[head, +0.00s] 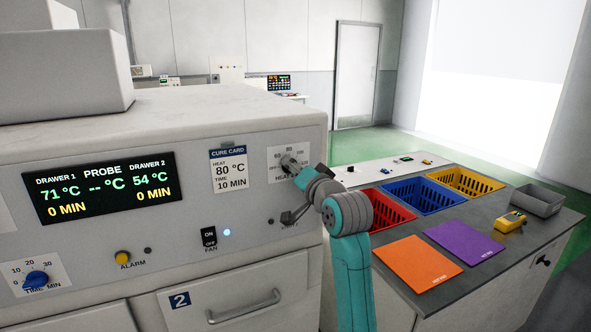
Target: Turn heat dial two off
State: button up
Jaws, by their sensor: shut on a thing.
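The heat dial (285,159) sits on the light front panel at the right, on a white scale plate lettered HEAT; the rest of its label is hidden behind my gripper. My gripper (293,166) reaches in from the right and is shut on the dial. The fingers cover much of the dial, so its pointer cannot be read. The display (100,190) shows drawer 1 at 71 °C, drawer 2 at 54 °C, both at 0 min, and dashes for the probe.
A fan switch (209,239), alarm button (123,257), blue time dial (36,280) and cure card (229,170) are on the panel. Drawer 2's handle (245,308) is below. At right, a bench holds red (390,213), blue (422,196) and yellow (466,182) baskets.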

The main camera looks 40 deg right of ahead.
jog(key=shift+n, duration=0.3)
jog(key=shift+a+n, duration=0.15)
jog(key=shift+n, duration=3.95)
jog(key=o, duration=1.1)
jog(key=shift+o, duration=0.2)
